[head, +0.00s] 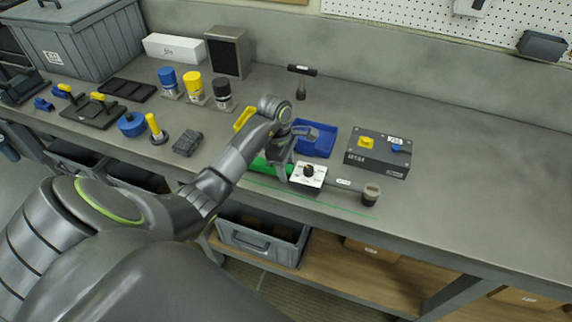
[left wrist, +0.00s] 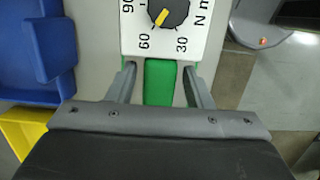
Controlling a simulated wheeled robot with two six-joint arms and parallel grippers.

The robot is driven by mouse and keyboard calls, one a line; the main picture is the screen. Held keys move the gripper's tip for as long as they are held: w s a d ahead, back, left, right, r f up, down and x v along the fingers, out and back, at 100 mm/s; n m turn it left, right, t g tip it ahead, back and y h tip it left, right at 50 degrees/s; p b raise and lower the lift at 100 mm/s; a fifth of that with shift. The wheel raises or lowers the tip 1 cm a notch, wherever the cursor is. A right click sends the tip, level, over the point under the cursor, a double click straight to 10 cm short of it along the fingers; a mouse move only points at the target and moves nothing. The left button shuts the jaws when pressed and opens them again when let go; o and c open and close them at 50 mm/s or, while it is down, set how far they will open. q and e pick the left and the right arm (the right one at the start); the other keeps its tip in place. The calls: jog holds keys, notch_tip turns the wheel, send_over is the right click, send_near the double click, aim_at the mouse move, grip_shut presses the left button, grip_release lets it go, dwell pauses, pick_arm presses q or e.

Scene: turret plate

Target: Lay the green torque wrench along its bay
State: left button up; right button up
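The green torque wrench has a green handle (head: 262,166), a white dial box (head: 308,175) with a black knob, and a dark shaft ending in a round head (head: 371,195). It lies near the bench's front edge. A thin green line (head: 335,207) on the bench runs along its front side, roughly parallel. My left gripper (head: 285,148) is over the handle beside the dial. In the left wrist view its fingers (left wrist: 158,82) stand apart on both sides of the green handle (left wrist: 159,84), with gaps showing. My right gripper is not in view.
A hammer-like tool (head: 301,82) stands farther back. Capped jars (head: 194,87) stand left. The bench's right side is clear.

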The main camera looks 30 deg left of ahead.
pick_arm(q)
jog(key=shift+o, duration=0.4)
jog(key=shift+r, duration=0.2)
jog(key=r, duration=0.1)
jog(key=r+b, duration=0.1)
jog(key=r, duration=0.1)
jog(key=shift+a+r+b, duration=0.35)
jog(key=shift+r+b, duration=0.05)
notch_tip(320, 180, up, 8)
jog(key=a+p, duration=0.1)
jog(key=p, duration=0.4)
jog(key=shift+s+p, duration=0.2)
jog(key=shift+p, duration=0.2)
